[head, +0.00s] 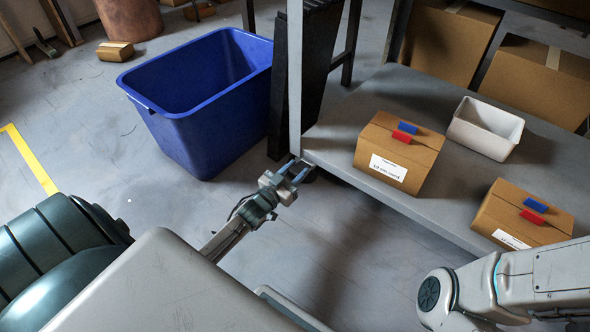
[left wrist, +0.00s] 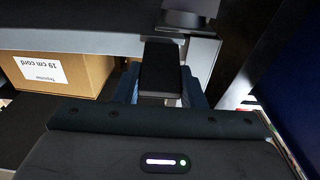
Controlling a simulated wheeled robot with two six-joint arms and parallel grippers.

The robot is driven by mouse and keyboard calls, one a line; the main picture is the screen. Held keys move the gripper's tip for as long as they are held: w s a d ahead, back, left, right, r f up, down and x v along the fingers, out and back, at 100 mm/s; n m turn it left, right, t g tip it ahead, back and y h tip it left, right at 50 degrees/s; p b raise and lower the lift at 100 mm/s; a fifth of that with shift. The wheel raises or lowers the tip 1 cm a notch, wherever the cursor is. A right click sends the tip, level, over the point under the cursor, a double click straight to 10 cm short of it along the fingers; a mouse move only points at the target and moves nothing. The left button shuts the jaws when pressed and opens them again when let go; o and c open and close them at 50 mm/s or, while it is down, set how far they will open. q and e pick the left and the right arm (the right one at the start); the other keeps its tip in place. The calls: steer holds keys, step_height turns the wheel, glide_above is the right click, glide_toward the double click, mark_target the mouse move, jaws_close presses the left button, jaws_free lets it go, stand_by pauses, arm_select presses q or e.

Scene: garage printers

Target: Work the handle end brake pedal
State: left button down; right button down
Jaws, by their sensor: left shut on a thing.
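My left gripper (head: 291,173) is low, right beside the near left corner of the grey cart (head: 352,176), at the foot of its post. In the left wrist view a black block (left wrist: 160,68), which looks like the brake pedal, sits between the bluish fingers of my left gripper (left wrist: 160,98). The gripper is shut on it. In the head view the pedal is hidden by the gripper and the cart corner. Whether the pedal is tilted up or down I cannot tell. My right arm (head: 540,275) shows at the lower right; its gripper is out of view.
On the cart stand two labelled cardboard boxes (head: 395,158) (head: 520,218) with red and blue tabs, and a white bin (head: 484,128). A blue tub (head: 215,130) stands on the floor left of the cart. Floor in front of the cart is clear.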

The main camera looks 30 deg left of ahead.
arm_select(q)
steer(key=shift+f+t, duration=0.3)
steer(key=shift+f, duration=0.15)
steer(key=t+b, duration=0.1)
steer(key=b, duration=0.1)
steer(key=f+t+b, duration=0.1)
steer(key=t+b, duration=0.1)
steer(key=b, duration=0.1)
steer(key=shift+s+f+t, duration=0.1)
steer(key=shift+f+t, duration=0.1)
steer(key=shift+t, duration=0.1)
steer(key=c, duration=0.9)
jaws_free()
steer(key=shift+s, duration=0.1)
